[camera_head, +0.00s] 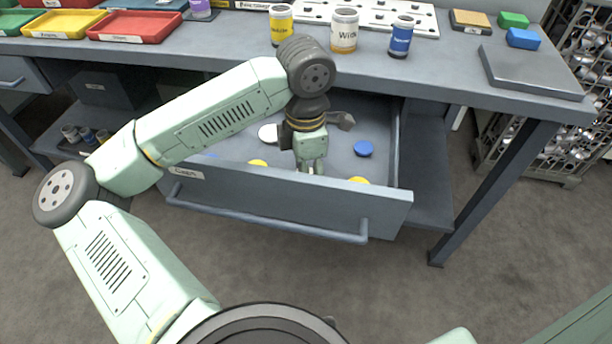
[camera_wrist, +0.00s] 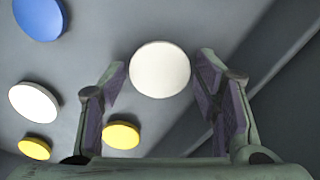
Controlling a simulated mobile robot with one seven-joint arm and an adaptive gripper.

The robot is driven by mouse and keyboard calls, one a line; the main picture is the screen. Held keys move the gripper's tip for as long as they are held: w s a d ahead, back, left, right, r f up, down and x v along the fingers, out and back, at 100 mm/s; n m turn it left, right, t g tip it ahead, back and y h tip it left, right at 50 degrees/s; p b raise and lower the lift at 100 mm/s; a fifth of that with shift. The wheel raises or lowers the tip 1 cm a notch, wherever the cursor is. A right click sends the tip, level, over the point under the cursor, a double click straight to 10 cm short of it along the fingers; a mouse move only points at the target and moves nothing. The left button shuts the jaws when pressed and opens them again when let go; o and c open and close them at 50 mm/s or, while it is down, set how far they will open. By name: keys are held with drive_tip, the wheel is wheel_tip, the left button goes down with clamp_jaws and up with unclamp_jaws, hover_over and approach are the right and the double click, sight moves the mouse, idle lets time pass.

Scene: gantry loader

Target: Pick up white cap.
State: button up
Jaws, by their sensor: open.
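A round white cap (camera_wrist: 160,69) lies in the drawer, just ahead of and between my gripper's fingertips in the wrist view. My gripper (camera_wrist: 161,82) is open, with one finger to each side of that cap and nothing held. A second white cap (camera_wrist: 35,102) lies further left in the wrist view. In the head view my gripper (camera_head: 312,170) points down into the open drawer (camera_head: 290,200). One white cap (camera_head: 268,134) shows left of it there; I cannot tell which of the two it is. The other is hidden.
Yellow caps (camera_wrist: 121,135) (camera_wrist: 34,148) and a blue cap (camera_wrist: 38,18) lie nearby. Another blue cap (camera_head: 363,148) lies right of my gripper. The drawer's walls and the tabletop (camera_head: 220,55) above hem it in. Jars (camera_head: 344,32) stand on the tabletop.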

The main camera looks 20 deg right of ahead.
drive_tip(key=shift+c, duration=0.6)
drive_tip(key=c, duration=0.5)
wheel_tip(320, 180, up, 10)
drive_tip(key=shift+b, duration=0.45)
drive_tip(key=shift+r, duration=0.15)
drive_tip(key=shift+r+p, duration=1.35)
drive_tip(key=shift+r, duration=0.8)
